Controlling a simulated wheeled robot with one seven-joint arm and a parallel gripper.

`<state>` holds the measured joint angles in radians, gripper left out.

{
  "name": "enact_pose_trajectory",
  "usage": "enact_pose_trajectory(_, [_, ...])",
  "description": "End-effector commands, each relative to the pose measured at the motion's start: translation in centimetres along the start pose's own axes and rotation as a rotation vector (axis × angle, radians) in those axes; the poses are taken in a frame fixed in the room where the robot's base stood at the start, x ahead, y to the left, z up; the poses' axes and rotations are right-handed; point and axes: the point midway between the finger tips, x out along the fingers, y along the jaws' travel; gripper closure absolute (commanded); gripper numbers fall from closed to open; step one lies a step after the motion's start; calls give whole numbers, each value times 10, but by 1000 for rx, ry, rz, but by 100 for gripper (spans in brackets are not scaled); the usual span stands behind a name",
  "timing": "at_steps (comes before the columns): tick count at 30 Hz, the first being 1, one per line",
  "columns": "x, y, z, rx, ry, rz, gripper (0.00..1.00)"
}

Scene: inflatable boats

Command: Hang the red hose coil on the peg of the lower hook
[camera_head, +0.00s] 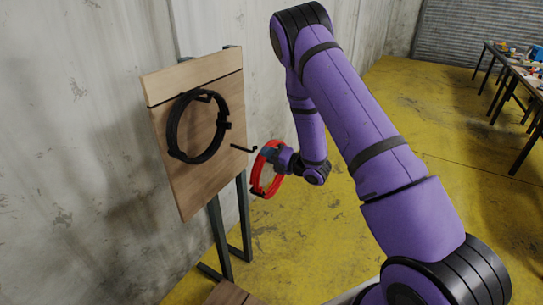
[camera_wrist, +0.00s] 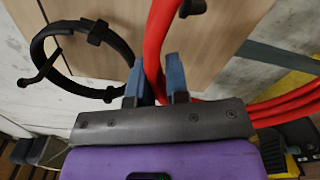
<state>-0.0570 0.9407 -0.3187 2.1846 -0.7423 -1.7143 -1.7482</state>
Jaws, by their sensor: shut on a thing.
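The red hose coil (camera_head: 257,185) is held in my gripper (camera_head: 269,154), in front of the board's right edge. In the wrist view the red hose (camera_wrist: 154,50) passes between the two fingers of my gripper (camera_wrist: 155,78), which are shut on it. The lower hook (camera_head: 243,148) is a thin black peg with an upturned tip, just left of the coil in the head view. A dark rounded end, seemingly its tip (camera_wrist: 193,8), shows at the top of the wrist view, right of the hose strand. I cannot tell whether the peg passes through the ring.
A black hose coil (camera_head: 172,130) hangs on the wooden board (camera_head: 205,185) at the upper hook, left of the lower peg. The board stands on dark metal legs (camera_head: 219,240) by a concrete wall. Tables (camera_head: 505,70) with small items stand far right; yellow floor between is clear.

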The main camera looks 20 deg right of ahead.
Motion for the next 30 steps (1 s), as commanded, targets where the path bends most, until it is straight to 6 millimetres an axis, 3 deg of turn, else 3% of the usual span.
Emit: enact_pose_trajectory(30, [52,-3,-2,-2,0,2,100])
